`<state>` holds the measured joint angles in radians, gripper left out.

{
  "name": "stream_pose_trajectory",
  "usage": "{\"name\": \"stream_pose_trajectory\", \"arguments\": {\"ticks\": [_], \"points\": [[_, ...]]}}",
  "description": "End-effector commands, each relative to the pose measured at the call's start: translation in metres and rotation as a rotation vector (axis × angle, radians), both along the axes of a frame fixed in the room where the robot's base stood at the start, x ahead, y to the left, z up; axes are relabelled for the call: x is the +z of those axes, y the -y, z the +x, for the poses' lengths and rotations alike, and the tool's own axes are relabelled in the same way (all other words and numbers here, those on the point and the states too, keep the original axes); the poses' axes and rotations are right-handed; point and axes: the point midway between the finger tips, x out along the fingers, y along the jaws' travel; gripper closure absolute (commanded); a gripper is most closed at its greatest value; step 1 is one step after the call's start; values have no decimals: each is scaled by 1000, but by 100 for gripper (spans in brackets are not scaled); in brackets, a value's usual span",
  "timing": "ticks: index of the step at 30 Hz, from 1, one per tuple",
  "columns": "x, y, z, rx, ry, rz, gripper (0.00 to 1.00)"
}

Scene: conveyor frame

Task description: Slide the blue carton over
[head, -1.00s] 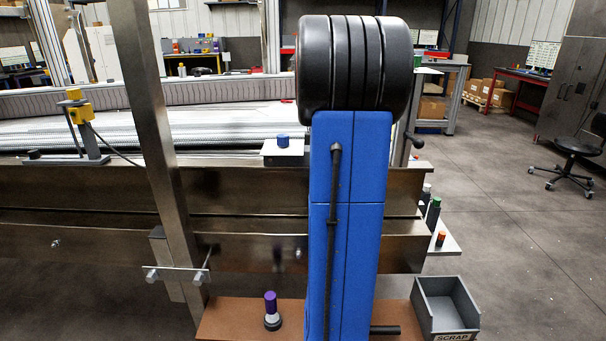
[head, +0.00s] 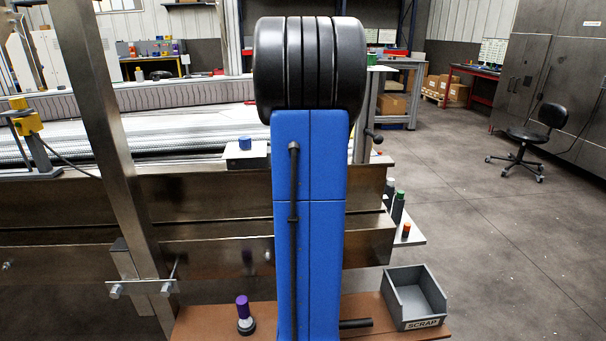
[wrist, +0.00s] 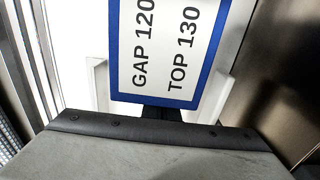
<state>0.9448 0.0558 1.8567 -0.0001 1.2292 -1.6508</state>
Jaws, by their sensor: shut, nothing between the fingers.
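In the wrist view, a white face with a blue border (wrist: 204,96) fills the upper middle and reads "GAP 120" and "TOP 130". I cannot tell whether it is the blue carton or a sign. My gripper (wrist: 161,113) shows as a short dark tip in front of its lower edge, shut and empty. Whether the tip touches that edge is unclear. In the head view my gripper is hidden behind my blue arm, and no carton can be made out there.
A steel conveyor frame (head: 180,198) runs across the head view, with a slanted post (head: 103,120) in front. A grey scrap bin (head: 418,300) sits on a brown shelf (head: 208,320). Open floor lies right.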

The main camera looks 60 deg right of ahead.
Motion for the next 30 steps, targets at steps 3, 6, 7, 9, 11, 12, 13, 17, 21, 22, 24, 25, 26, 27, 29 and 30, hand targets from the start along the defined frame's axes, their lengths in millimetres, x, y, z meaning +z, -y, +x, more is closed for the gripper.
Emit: {"name": "stream_pose_trajectory", "arguments": {"ticks": [3,6,7,9,11,12,13,17,21,22,24,25,26,27,29,30], "points": [[0,-8,15,3,-1,1,100],[-1,-17,31,4,-1,1,100],[-1,-20,36,4,-1,1,100],[11,-20,38,1,2,-2,100],[24,-20,37,0,2,-2,100],[32,-20,38,0,3,-3,100],[38,-20,37,0,2,-2,100],[63,-20,37,0,2,-2,100],[83,-20,37,0,1,-2,100],[86,-20,37,0,1,-2,100],[92,-20,37,0,1,-1,100],[94,-20,37,0,1,-1,100],[96,-20,37,0,0,0,100],[98,-19,38,0,1,-1,100],[102,-16,41,0,1,-1,100],[104,-13,45,0,1,-1,100]]}}
